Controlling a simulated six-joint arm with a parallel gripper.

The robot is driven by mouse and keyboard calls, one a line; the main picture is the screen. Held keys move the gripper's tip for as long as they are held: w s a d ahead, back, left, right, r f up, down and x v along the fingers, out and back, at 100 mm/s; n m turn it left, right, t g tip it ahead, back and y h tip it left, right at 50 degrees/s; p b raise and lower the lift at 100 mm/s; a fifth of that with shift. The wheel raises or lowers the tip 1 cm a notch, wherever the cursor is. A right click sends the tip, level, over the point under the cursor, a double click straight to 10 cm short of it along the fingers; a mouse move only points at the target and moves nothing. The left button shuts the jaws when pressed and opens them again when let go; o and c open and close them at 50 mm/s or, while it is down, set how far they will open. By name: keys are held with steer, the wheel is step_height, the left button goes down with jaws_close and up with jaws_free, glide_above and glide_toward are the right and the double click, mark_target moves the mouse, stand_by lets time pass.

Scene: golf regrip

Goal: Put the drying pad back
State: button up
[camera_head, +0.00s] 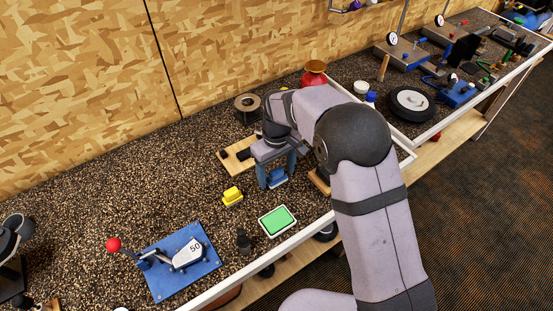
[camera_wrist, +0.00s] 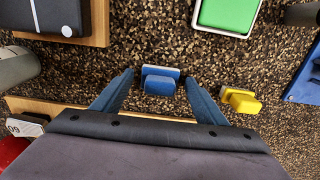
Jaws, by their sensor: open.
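A small blue block on a pale base (camera_wrist: 160,82) sits on the speckled bench top; it also shows in the head view (camera_head: 278,176). A yellow block of similar shape (camera_head: 232,196) stands to its left, and also shows in the wrist view (camera_wrist: 240,100). A green pad in a white tray (camera_head: 277,220) lies nearer the bench's front edge. No label shows which is the drying pad. My gripper (camera_wrist: 158,75) is open, pointing down, with one finger on each side of the blue block. Gaps show between fingers and block in the wrist view.
A wooden board (camera_head: 237,155) lies just behind my gripper. A blue plate with a lever and "50" dial (camera_head: 182,262) is at front left. Bare bench lies left of the yellow block.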

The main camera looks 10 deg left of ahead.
mark_target(277, 171)
step_height(277, 171, up, 12)
steer(key=b, duration=0.2)
steer(key=shift+b, duration=0.3)
steer(key=shift+d, duration=0.1)
steer(key=s+d+f+m, duration=0.3)
steer(key=s+d, duration=0.2)
steer(key=d, duration=0.5)
steer(key=s+d+f+m, duration=0.25)
steer(key=s+d, duration=0.25)
steer(key=d, duration=0.5)
steer(key=s+d+f+m, duration=0.3)
steer(key=s+d, duration=0.2)
steer(key=s, duration=0.4)
steer(key=shift+s+f, duration=0.3)
